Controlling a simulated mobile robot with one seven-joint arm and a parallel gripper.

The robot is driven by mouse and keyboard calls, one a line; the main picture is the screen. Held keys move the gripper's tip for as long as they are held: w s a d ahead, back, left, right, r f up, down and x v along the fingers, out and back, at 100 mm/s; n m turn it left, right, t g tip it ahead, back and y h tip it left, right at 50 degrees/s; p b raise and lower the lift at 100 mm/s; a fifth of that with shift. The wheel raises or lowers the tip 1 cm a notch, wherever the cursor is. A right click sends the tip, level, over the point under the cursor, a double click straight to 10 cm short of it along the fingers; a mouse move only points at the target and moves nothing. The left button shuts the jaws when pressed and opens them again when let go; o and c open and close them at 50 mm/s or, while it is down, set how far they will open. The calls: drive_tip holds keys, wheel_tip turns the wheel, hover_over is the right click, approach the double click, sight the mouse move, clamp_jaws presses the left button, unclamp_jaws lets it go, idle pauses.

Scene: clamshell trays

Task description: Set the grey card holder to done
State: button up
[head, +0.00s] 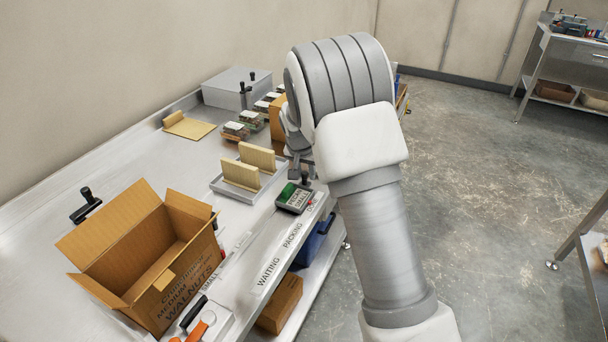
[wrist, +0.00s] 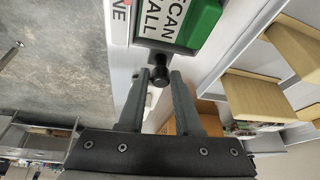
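The grey card holder (head: 294,198) sits on the front edge strip of the steel bench, beside the label that starts with D. It bears a white card ending "CAN", "ALL" and a green block (wrist: 204,22); its grey body also shows in the wrist view (wrist: 166,46). A short black knob (wrist: 160,77) sticks out from its end. My gripper (wrist: 160,80) has one finger on each side of the knob, with small gaps visible. In the head view my arm hides much of the gripper, just behind the holder.
WAITING (head: 268,272) and PACKING (head: 292,235) labels run along the bench edge. A tray (head: 230,190) with tan clamshells is left of the holder. An open walnut carton (head: 115,245) stands nearer. Open floor (head: 480,190) lies to the right.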

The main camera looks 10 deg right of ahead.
drive_tip(key=shift+o, duration=1.3)
drive_tip(key=shift+f, duration=0.1)
drive_tip(key=shift+s, duration=0.1)
drive_tip(key=p+v, duration=0.1)
drive_tip(key=v, duration=1.6)
drive_tip(key=shift+r+p, duration=0.25)
drive_tip(key=shift+p, duration=0.15)
drive_tip(key=shift+a, duration=0.1)
drive_tip(key=s+d+r+n+y+p, duration=0.1)
drive_tip(key=s+d+r, duration=0.2)
drive_tip(key=s+r, duration=0.35)
drive_tip(key=s+d+r+n+p, duration=0.15)
drive_tip(key=s+r, duration=0.25)
drive_tip(key=s, duration=0.5)
drive_tip(key=s+d+n+t+p, duration=0.1)
drive_tip(key=s+d+n+p, duration=0.1)
drive_tip(key=s, duration=1.4)
drive_tip(key=shift+s, duration=0.15)
